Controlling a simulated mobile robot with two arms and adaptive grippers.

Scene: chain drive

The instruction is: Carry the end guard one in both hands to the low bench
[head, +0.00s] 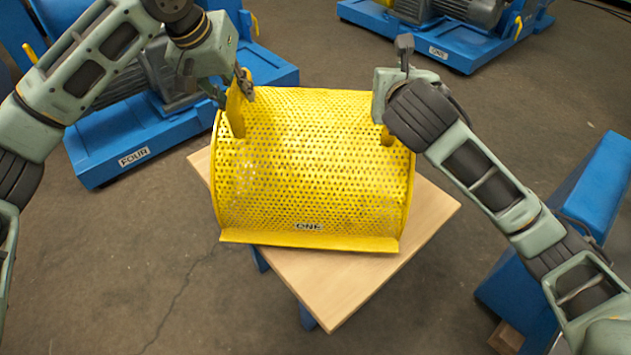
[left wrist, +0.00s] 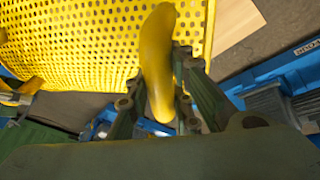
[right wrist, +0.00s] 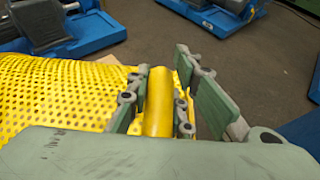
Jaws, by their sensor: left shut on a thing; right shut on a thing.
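The end guard one (head: 310,180) is a curved yellow perforated cover with a flange and a label reading ONE at its front. In the head view it is over the wooden top of the low bench (head: 345,300); I cannot tell whether it touches the bench. My left gripper (head: 238,92) is shut on the guard's left handle, a yellow bar that shows in the left wrist view (left wrist: 158,62). My right gripper (head: 385,125) is at the right handle, and in the right wrist view the yellow handle (right wrist: 158,102) lies between its fingers. The guard's far side is hidden.
A blue machine base marked FOUR (head: 110,155) stands behind left. Another blue base marked ONE (head: 440,50) stands at the back right. A blue structure (head: 570,230) stands at the right, close to my right arm. Bare floor (head: 150,270) lies at the front left.

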